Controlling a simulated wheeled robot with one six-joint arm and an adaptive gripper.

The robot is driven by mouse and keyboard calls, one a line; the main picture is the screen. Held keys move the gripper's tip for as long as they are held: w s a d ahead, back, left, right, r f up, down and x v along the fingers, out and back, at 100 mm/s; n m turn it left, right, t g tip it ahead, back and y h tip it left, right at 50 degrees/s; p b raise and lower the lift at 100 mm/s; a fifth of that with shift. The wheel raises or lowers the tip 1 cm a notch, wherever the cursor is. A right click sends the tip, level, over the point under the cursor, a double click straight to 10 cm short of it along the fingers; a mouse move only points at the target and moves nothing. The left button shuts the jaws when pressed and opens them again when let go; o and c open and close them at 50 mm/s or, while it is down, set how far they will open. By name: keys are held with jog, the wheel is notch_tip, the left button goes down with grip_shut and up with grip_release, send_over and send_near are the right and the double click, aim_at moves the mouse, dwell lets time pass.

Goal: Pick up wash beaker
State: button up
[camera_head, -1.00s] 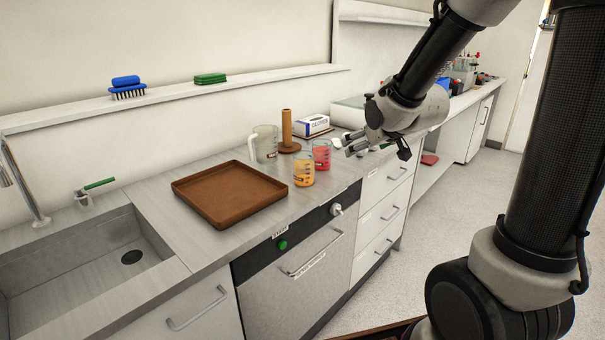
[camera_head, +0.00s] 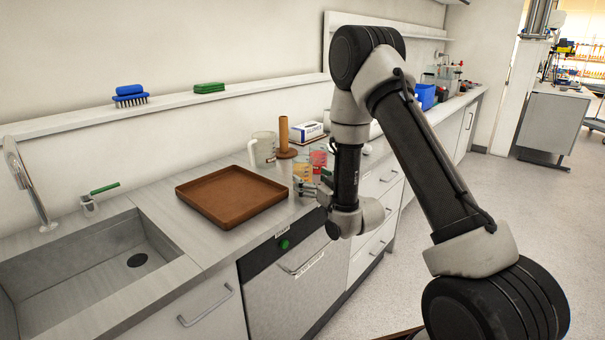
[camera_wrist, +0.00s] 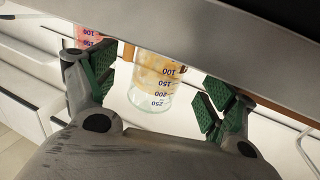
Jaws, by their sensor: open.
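A glass beaker with orange contents (camera_head: 299,172) stands upright on the counter, partly hidden by my gripper. In the wrist view the same beaker (camera_wrist: 151,90) shows blue graduation marks and lies in the gap between my finger pads. My gripper (camera_head: 309,188) is open at the beaker's front right; its green pads (camera_wrist: 157,86) show apart on both sides, with no clear contact. A beaker with red contents (camera_head: 319,157) stands just behind; its edge shows in the wrist view (camera_wrist: 88,36). A clear handled jug (camera_head: 264,149) stands farther left. No label tells which is the wash beaker.
A brown tray (camera_head: 232,197) lies left of the beakers, apparently empty. A brown upright post on a round base (camera_head: 284,134) and a glove box (camera_head: 308,132) stand behind. A sink (camera_head: 95,263) is at far left. The counter's front edge is close.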

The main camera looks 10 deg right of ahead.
aim_at(303, 173)
jog(key=x, duration=0.4)
jog(key=shift+w+a+r, duration=0.15)
jog(key=shift+w, duration=0.15)
jog(key=shift+c, duration=0.3)
jog(key=c, duration=1.1)
jog(key=shift+r, duration=0.15)
